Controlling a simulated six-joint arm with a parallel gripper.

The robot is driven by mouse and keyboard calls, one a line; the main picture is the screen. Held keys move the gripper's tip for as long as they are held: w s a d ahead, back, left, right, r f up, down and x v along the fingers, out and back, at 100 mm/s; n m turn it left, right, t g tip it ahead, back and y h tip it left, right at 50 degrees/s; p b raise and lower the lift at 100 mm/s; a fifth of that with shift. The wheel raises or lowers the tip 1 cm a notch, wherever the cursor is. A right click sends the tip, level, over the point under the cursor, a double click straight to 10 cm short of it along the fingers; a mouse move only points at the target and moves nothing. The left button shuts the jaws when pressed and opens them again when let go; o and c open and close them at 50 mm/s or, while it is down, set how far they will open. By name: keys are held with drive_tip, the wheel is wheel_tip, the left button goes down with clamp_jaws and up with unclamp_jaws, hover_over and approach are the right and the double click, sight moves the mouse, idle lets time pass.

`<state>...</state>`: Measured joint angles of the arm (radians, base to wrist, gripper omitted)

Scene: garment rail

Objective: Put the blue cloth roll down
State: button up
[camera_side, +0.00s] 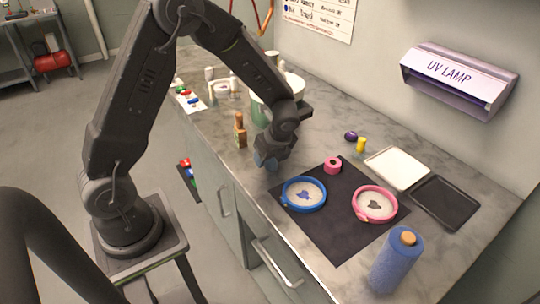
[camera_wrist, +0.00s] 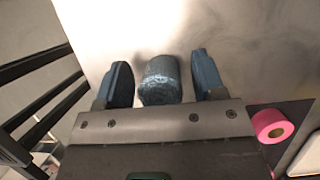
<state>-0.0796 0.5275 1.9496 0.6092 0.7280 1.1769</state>
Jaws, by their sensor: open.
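The blue cloth roll (camera_wrist: 161,82) shows in the wrist view as a short grey-blue cylinder between my two fingers. My gripper (camera_wrist: 161,68) is open around it, with a gap on each side, so neither finger appears to touch it. In the side view my gripper (camera_side: 268,160) points down low at the counter's front edge, left of the blue hoop (camera_side: 303,194). There I cannot tell the roll from the blue fingers, nor see whether it rests on the counter.
A dark mat (camera_side: 335,235) bears the blue hoop, a pink hoop (camera_side: 391,204) and a pink tape roll (camera_side: 332,166). A large blue roll (camera_side: 393,267) stands at the front right. A wooden block (camera_side: 240,134) stands left of my gripper. White (camera_side: 398,167) and black trays (camera_side: 444,202) lie right.

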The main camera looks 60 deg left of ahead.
drive_tip(key=v, duration=1.2)
drive_tip(key=s+d+r+n+t+h, duration=0.2)
drive_tip(key=s+r+n, duration=0.3)
drive_tip(key=s+n, duration=0.4)
drive_tip(key=s+d+r+n+t+h, duration=0.2)
drive_tip(key=s+r+n, duration=0.4)
drive_tip(key=s+n, duration=0.3)
drive_tip(key=shift+d+t, duration=0.8)
drive_tip(key=shift+d, duration=0.2)
